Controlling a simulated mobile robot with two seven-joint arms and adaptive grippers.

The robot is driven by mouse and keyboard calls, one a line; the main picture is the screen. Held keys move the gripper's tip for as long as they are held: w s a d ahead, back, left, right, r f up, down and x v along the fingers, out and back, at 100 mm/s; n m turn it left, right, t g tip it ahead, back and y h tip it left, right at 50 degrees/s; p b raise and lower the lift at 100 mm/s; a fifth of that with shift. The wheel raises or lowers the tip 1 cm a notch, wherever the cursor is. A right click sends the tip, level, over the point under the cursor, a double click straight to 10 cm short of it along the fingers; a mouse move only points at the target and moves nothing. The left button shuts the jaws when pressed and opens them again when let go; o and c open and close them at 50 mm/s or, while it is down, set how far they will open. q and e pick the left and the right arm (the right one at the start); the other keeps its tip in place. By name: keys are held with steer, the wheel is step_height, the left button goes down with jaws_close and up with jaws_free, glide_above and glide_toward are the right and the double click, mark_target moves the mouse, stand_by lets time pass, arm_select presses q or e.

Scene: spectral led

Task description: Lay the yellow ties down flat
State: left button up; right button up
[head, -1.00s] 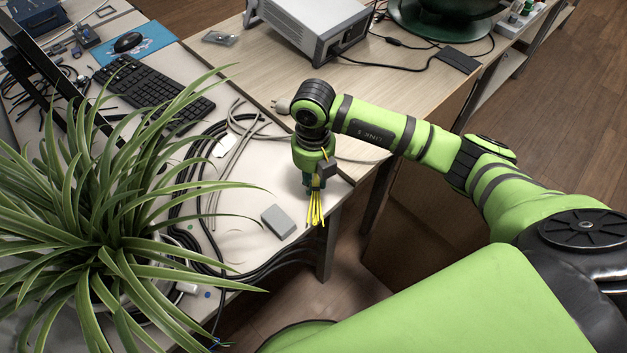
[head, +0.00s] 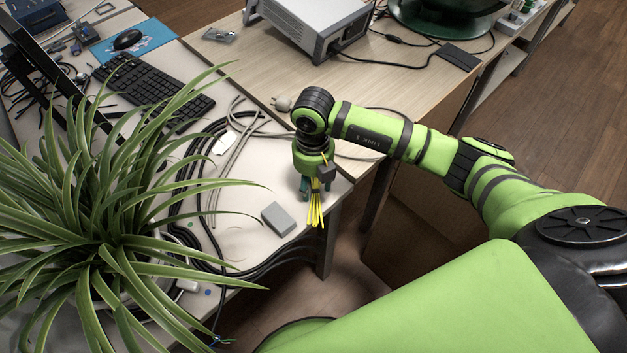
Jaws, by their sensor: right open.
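The yellow ties (head: 315,211) are a thin bundle at the front edge of the white desk, below my right gripper. Their strands fan out a little towards the bottom of the picture. My right gripper (head: 316,188) points down over this desk corner, with its fingers apart on either side of the bundle's upper part. A short yellow piece also shows higher up beside the gripper body. The gripper hides part of the bundle, and I cannot tell whether the fingers touch it. My left gripper is out of view.
A grey box (head: 278,219) lies just left of the ties. Black cables (head: 195,215) run further left, near a large spiky plant (head: 95,215). A keyboard (head: 152,90) and a metal instrument (head: 312,28) stand farther back. The desk's front edge is close.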

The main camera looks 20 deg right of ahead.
mark_target(313, 183)
steer(key=shift+r, duration=0.4)
steer(key=shift+w+r, duration=0.1)
steer(key=shift+r, duration=0.25)
step_height(313, 183, up, 11)
steer(key=b, duration=0.1)
steer(key=shift+w, duration=0.15)
